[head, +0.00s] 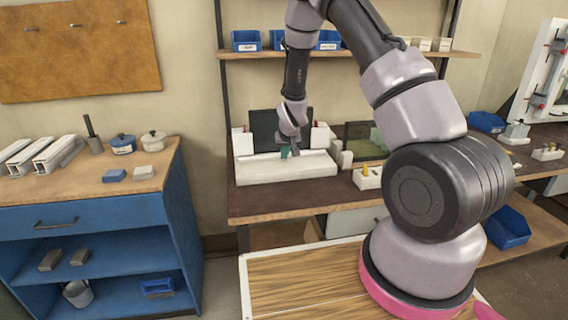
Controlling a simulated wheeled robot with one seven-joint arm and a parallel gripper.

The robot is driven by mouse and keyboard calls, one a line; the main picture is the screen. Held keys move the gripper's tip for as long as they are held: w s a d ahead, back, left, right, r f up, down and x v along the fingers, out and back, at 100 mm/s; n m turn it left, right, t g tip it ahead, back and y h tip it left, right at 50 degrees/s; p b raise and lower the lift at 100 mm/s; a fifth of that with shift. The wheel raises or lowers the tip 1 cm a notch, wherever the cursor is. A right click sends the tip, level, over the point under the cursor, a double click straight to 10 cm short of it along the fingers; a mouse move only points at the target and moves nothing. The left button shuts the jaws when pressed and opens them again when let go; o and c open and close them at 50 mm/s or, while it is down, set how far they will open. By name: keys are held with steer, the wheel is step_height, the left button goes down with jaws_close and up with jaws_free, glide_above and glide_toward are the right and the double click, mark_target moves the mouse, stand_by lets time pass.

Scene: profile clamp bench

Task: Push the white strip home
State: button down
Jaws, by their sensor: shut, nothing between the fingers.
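My gripper (291,150) is in the head view, small and pointing down over a long white block (262,172) on the dark bench. The fingers are shut and empty. A small green piece (284,153) shows beside the fingertips, at the block's upper edge; I cannot tell if they touch. I cannot clearly make out a separate white strip from the pale block at this size. White upright pieces (242,143) stand at the block's back left, and others (320,136) at its back right. A dark panel (268,130) stands behind, partly hidden by my gripper.
A white holder with yellow pegs (368,179) stands right of the block. A second dark panel (362,145) is behind it. A shelf (270,54) with blue bins hangs above. The dark bench (285,199) is bare along its front edge. A blue cabinet (80,222) stands left.

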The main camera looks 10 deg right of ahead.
steer(key=shift+w, duration=0.35)
stand_by(0.4)
steer(key=shift+s, duration=1)
step_height(320, 180, up, 8)
stand_by(0.5)
